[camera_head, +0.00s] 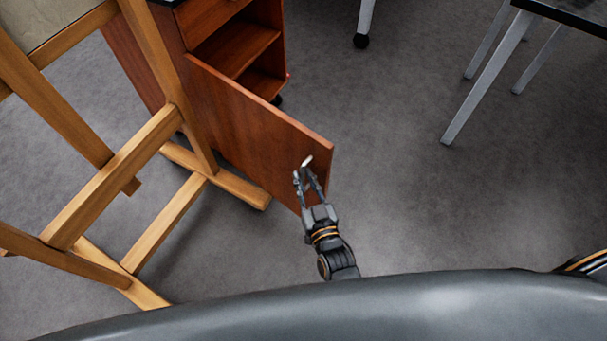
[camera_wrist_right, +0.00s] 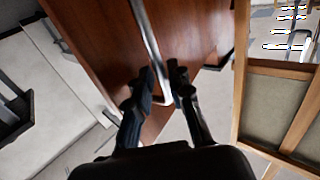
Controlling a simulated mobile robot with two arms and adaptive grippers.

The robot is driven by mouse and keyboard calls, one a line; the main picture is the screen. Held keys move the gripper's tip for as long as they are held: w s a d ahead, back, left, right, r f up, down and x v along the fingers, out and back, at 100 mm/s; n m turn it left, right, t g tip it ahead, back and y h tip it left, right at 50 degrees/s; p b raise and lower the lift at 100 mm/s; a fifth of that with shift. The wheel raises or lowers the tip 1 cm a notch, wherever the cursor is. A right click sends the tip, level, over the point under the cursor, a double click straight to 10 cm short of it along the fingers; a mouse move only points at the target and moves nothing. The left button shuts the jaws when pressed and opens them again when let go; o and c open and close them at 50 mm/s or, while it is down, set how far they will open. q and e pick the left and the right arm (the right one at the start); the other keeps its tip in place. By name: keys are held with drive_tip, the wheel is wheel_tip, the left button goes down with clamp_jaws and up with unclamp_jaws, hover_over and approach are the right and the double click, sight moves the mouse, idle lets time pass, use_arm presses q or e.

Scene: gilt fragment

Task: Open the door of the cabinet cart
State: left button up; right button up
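The reddish-brown cabinet cart (camera_head: 222,22) stands at the upper left of the head view, with open shelves showing. Its door (camera_head: 250,122) is swung out wide towards me. The door also fills the upper middle of the wrist view (camera_wrist_right: 95,30). A pale metal handle (camera_head: 308,160) is near the door's free edge. It shows as a long bar in the wrist view (camera_wrist_right: 146,30). My right gripper (camera_head: 305,178) is at the handle, with one finger on each side of the bar, closed in on it.
A wooden easel (camera_head: 150,50) stands left of the cart, its feet close to the door's lower side. A dark-topped table with metal legs (camera_head: 490,75) is at the upper right. Grey floor (camera_head: 420,200) is clear right of the door.

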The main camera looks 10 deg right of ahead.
use_arm(q)
drive_tip(key=shift+a, duration=0.1)
use_arm(e)
drive_tip(key=s+d, duration=0.1)
drive_tip(key=s, duration=0.9)
drive_tip(key=shift+s+d, duration=0.25)
drive_tip(key=shift+d, duration=0.15)
